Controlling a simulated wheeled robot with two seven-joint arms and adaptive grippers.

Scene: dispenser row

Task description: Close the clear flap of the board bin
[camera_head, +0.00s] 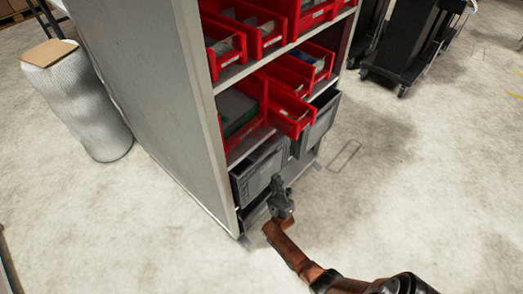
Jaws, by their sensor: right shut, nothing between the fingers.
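A red bin (262,122) on the middle shelf holds a dark green flat item that looks like a board (234,108). No clear flap can be made out on it at this size. My right gripper (277,182) is shut and empty. In the picture it is below and to the right of this bin, in front of the grey bins low on the rack. I cannot tell whether it touches a grey bin. My left gripper is not in view.
The rack (150,80) has more red bins (222,48) above, and one red bin (291,116) juts out. Grey bins (256,172) sit low down. A wrapped roll (80,105) stands left and a dark cart (405,45) stands at back right. The right floor is clear.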

